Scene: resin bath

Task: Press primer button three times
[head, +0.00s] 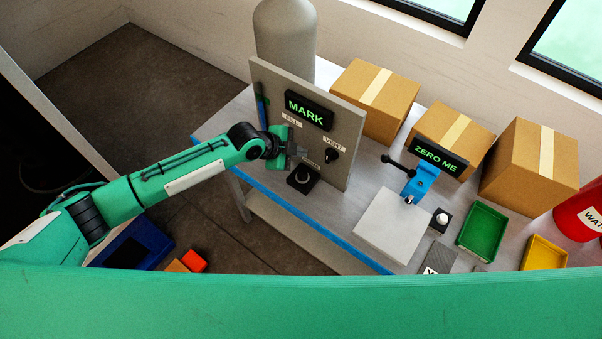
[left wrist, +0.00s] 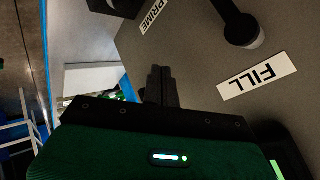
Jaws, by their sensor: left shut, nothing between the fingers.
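My right gripper is not in view.
The panel carries a MARK display (head: 305,109), a FILL label (left wrist: 258,77), and a VENT knob (head: 331,155). A blue stand with a ZERO ME display (head: 440,155) is to the right. Cardboard boxes (head: 375,100) line the wall. A white plate (head: 395,226) lies in front.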

